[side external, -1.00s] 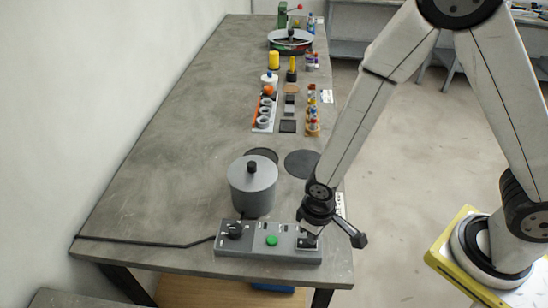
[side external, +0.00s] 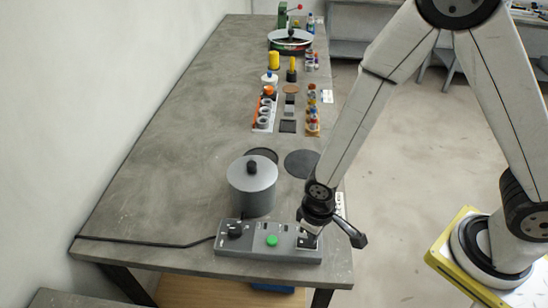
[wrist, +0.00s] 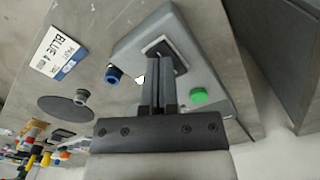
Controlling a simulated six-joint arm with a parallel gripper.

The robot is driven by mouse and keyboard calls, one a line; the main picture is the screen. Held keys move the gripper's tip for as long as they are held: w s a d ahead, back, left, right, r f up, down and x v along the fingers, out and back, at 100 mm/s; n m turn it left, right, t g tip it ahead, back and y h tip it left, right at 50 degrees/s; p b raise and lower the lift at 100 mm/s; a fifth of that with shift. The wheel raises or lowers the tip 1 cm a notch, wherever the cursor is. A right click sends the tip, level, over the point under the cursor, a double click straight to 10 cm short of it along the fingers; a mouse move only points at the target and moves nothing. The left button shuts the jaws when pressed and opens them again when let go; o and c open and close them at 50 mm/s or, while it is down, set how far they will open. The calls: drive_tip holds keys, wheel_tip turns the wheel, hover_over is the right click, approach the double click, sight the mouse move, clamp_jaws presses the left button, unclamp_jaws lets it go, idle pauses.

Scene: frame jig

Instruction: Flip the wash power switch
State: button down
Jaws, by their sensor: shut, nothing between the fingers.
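The grey control box (side external: 255,252) lies at the front edge of the bench, with a green button (side external: 272,240) in its middle and a black knob (side external: 235,232) at its left. At its right end is a dark switch plate with a pale border, seen in the wrist view as the switch (wrist: 158,47). My gripper (side external: 308,239) points down at this end of the box. Its fingers (wrist: 158,66) are shut and empty, with the tips at the switch plate. They hide part of the switch, so its position and any contact cannot be told.
A grey lidded pot (side external: 252,188) stands behind the box. A black disc (side external: 301,163) lies flat behind my gripper. A blue-tipped part (wrist: 113,74) and a lettered card (wrist: 60,52) are near the box. A cable (side external: 145,241) runs left. Open bench lies at the left.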

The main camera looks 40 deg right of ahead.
drive_tip(key=shift+r, duration=3.2)
drive_tip(key=shift+w+d+r, duration=0.15)
drive_tip(key=shift+d+r, duration=0.05)
drive_tip(key=shift+d, duration=0.15)
drive_tip(key=d+r+m+t, duration=0.2)
drive_tip(key=d+r, duration=0.5)
drive_tip(key=d, duration=0.6)
drive_tip(key=shift+w+m+t, duration=0.25)
drive_tip(key=shift+m+t, duration=0.05)
drive_tip(key=shift+m, duration=0.2)
drive_tip(key=shift+d, duration=0.1)
